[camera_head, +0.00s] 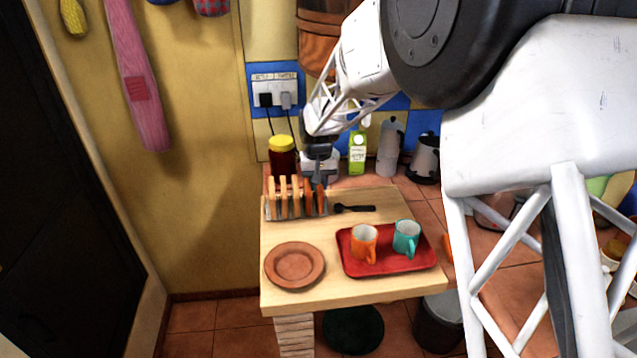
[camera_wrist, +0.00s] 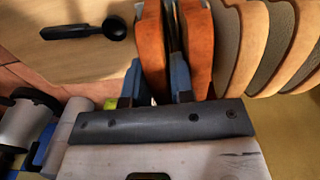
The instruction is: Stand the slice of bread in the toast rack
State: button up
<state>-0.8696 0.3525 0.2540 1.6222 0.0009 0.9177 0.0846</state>
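The toast rack (camera_head: 268,214) stands at the back left of the wooden board, with several upright slices in it. In the wrist view pale slices (camera_wrist: 284,45) stand at right, beside a browner slice (camera_wrist: 198,45). My gripper (camera_head: 318,184) points down at the rack's right end. Its blue fingers (camera_wrist: 158,84) lie on either side of the outermost brown slice of bread (camera_wrist: 152,48), with little gap. The slice is upright, in line with the others, at the rack's right end. Its lower edge is hidden, so I cannot tell whether it rests on the rack.
A black spoon-like utensil (camera_head: 355,208) lies right of the rack. A red tray (camera_head: 388,268) holds an orange mug (camera_head: 363,244) and a teal mug (camera_head: 406,238). A brown plate (camera_head: 295,266) lies in front. A jar (camera_head: 283,160) and a green carton (camera_head: 357,154) stand behind.

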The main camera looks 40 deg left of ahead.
jog(key=o, duration=0.4)
jog(key=shift+r, duration=3.9)
